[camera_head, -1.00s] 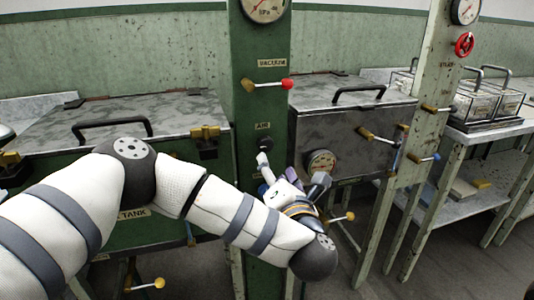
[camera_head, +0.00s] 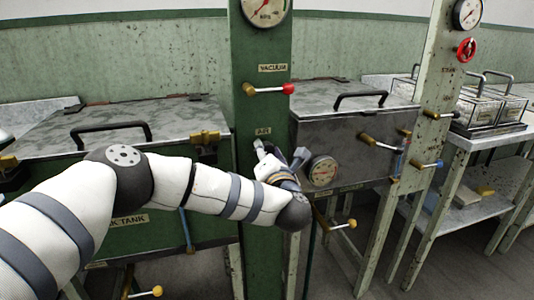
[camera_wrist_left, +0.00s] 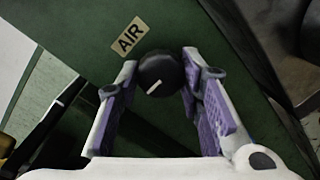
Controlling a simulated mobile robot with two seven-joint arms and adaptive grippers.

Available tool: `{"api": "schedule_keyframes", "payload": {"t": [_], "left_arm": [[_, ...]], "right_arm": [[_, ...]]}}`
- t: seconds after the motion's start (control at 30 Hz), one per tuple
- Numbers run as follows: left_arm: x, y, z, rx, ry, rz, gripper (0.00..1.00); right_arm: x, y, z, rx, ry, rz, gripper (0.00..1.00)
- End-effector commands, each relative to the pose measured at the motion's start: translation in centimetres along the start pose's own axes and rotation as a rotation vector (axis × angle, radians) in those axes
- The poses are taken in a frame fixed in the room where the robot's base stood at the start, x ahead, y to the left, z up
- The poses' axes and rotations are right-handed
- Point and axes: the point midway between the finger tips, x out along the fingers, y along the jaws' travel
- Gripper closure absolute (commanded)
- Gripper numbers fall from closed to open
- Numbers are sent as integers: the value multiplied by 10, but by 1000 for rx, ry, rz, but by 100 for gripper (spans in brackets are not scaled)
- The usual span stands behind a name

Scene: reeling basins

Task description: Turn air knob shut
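The air knob (camera_wrist_left: 158,74) is round and black with a white pointer line, mounted on the green post (camera_head: 262,110) under the AIR label (camera_wrist_left: 128,37). The label also shows in the head view (camera_head: 263,132). My left gripper (camera_wrist_left: 161,62) is open, with one purple-padded finger on each side of the knob in the left wrist view. I cannot tell whether the fingers touch it. In the head view my left gripper (camera_head: 276,152) covers most or all of the knob. The pointer line slants from upper right to lower left in the wrist view. My right gripper is not in view.
Above is a red-handled vacuum valve (camera_head: 268,90) and a gauge (camera_head: 265,10). A lidded tank (camera_head: 120,118) stands left, a metal basin (camera_head: 350,110) right.

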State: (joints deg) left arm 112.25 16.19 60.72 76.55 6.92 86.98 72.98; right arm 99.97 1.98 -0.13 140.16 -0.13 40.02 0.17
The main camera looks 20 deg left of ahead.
Motion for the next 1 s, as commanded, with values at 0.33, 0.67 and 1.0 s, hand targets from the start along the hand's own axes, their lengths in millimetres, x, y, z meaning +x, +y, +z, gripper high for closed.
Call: {"api": "schedule_keyframes", "payload": {"t": [0.33,0.67,1.0], "left_arm": [[0,0,1,23,0,-2,94],[-1,2,3,220,12,-14,94],[-1,2,3,541,35,-37,94]], "right_arm": [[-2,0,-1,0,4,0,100],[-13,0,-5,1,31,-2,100],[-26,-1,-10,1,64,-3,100]]}}
